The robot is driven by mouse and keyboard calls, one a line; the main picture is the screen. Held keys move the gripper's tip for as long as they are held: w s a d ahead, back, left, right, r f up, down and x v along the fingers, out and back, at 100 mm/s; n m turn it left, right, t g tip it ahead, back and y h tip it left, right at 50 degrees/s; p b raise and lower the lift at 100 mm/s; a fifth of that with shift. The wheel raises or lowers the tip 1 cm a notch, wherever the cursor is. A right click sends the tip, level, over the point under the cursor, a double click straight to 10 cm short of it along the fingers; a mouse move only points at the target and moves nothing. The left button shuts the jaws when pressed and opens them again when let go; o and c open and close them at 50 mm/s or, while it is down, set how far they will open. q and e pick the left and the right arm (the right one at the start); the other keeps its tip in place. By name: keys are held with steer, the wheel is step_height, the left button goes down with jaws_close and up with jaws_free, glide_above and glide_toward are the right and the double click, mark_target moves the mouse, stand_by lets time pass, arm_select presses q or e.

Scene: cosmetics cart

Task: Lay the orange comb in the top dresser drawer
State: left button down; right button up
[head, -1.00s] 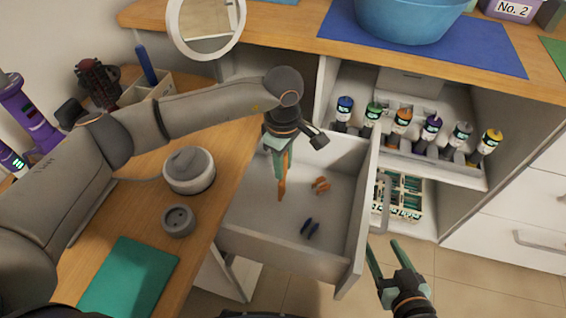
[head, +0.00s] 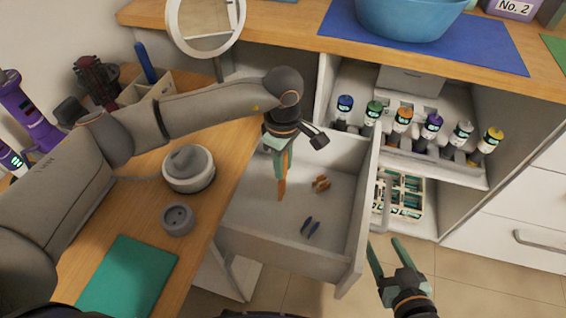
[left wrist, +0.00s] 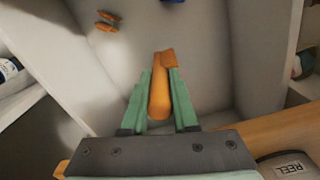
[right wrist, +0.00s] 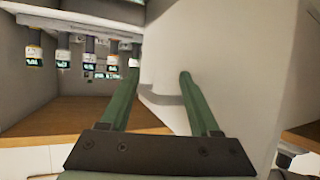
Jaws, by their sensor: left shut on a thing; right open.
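The orange comb (head: 282,188) is held by my left gripper (head: 281,160), its free end pointing down inside the open dresser drawer (head: 255,212). In the left wrist view, the comb (left wrist: 160,90) sits between the green fingers (left wrist: 158,100), which are shut on it. I cannot tell whether its tip touches the drawer floor. My right gripper (head: 384,258) is open and empty, in front of the drawer's right side. Its open fingers also show in the right wrist view (right wrist: 160,95).
In the drawer lie an orange clip (head: 321,184) and a dark blue clip (head: 310,227). A grey round pot (head: 189,169) and a small grey cup (head: 178,219) stand on the wooden top at left. A shelf of several bottles (head: 432,124) is right of the drawer.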

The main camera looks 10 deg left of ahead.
arm_select(q)
steer(key=shift+f+b, duration=1.9)
steer(key=shift+f, duration=0.45)
stand_by(0.6)
steer(key=c, duration=0.6)
jaws_free()
steer(key=shift+r, duration=0.15)
step_height(320, 180, up, 11)
steer(key=shift+r+p, duration=0.2)
steer(key=shift+p, duration=0.95)
steer(key=shift+r, duration=0.5)
